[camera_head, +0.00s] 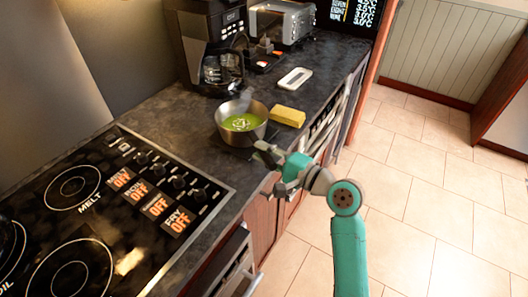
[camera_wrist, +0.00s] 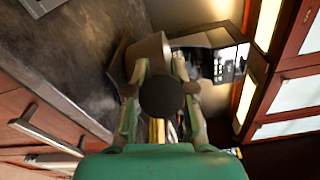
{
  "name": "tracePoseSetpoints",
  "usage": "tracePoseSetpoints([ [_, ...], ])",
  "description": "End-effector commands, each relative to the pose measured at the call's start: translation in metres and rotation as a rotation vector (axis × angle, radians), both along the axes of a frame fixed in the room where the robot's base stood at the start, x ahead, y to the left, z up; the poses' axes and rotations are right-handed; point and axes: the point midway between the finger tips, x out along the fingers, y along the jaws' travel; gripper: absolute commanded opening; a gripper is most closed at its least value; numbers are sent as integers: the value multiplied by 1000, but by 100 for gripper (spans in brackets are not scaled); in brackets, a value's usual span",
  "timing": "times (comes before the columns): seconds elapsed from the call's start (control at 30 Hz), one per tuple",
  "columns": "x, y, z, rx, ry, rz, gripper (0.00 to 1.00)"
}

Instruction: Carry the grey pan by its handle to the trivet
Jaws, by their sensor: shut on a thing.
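The grey pan (camera_head: 228,128), with green soup and a pale swirl in it, is level near the counter's front edge in the head view. My gripper (camera_head: 268,160) is shut on its handle from the front side. In the wrist view the dark round handle end (camera_wrist: 162,97) sits between my fingers, with the pan's wall (camera_wrist: 150,50) beyond. A dark flat slab, seemingly the trivet (camera_head: 224,143), shows under the pan. I cannot tell whether the pan touches it. The handle is mostly hidden by my gripper in the head view.
A yellow sponge (camera_head: 288,116) lies close right of the pan. A coffee maker (camera_head: 212,45), a toaster (camera_head: 283,20) and a white board (camera_head: 295,78) stand or lie farther back. The stove (camera_head: 110,200) is at left. The floor (camera_head: 420,200) at right is clear.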

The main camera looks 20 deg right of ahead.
Motion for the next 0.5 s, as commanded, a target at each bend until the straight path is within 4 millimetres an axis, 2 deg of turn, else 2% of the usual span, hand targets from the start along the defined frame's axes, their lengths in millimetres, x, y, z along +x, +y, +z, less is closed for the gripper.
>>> tracePoseSetpoints([
  [0.4, 0, 0, -1, 1, -7, 0, 0],
  [0.43, 0, 0, -4, 0, -1, 0, 28],
  [0.5, 0, 0, -3, 0, -1, 0, 46],
])
